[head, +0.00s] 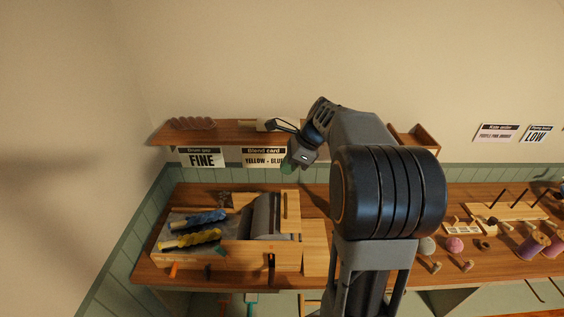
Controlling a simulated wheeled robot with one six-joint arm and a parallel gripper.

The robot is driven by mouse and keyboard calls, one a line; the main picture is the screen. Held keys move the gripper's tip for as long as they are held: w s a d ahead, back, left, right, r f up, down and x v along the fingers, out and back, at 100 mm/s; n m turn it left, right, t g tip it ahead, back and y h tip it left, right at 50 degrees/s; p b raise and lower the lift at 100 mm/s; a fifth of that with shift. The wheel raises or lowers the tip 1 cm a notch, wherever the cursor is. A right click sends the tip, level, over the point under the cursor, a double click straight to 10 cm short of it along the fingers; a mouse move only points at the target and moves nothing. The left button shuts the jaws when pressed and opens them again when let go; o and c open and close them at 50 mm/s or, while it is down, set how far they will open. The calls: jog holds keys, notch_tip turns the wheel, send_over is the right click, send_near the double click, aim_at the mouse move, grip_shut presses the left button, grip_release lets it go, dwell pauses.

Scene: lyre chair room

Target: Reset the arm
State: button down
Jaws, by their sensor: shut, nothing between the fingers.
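My arm rises from the lower middle of the head view and bends over to the left. My gripper (302,156) is at its far end, in front of the wall shelf's lower edge and above the back of the workbench. It appears small and dark, and is shut with nothing held. My thick arm joint hides the bench and wall behind it.
A wooden workbench (314,205) runs along the wall. At its left, a wooden drum device (240,254) has blue and yellow fibre (198,218) on it. A shelf (220,133) hangs above. Spools (531,246) and pegs stand at right. Wall signs (202,158) hang behind.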

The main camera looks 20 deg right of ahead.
jog(key=s+a+f+n+t+h+b, duration=0.1)
jog(key=s+a+n, duration=0.3)
jog(key=s+n, duration=0.4)
jog(key=s+a+f+n+t+h+b, duration=0.1)
jog(key=s+a+f+n+h, duration=0.2)
jog(key=s+n, duration=0.5)
jog(key=a+n+h, duration=0.1)
jog(key=a+n, duration=0.1)
jog(key=n, duration=0.4)
jog(key=shift+s+n+b, duration=0.25)
jog(key=shift+n+b, duration=0.1)
jog(key=shift+n, duration=0.05)
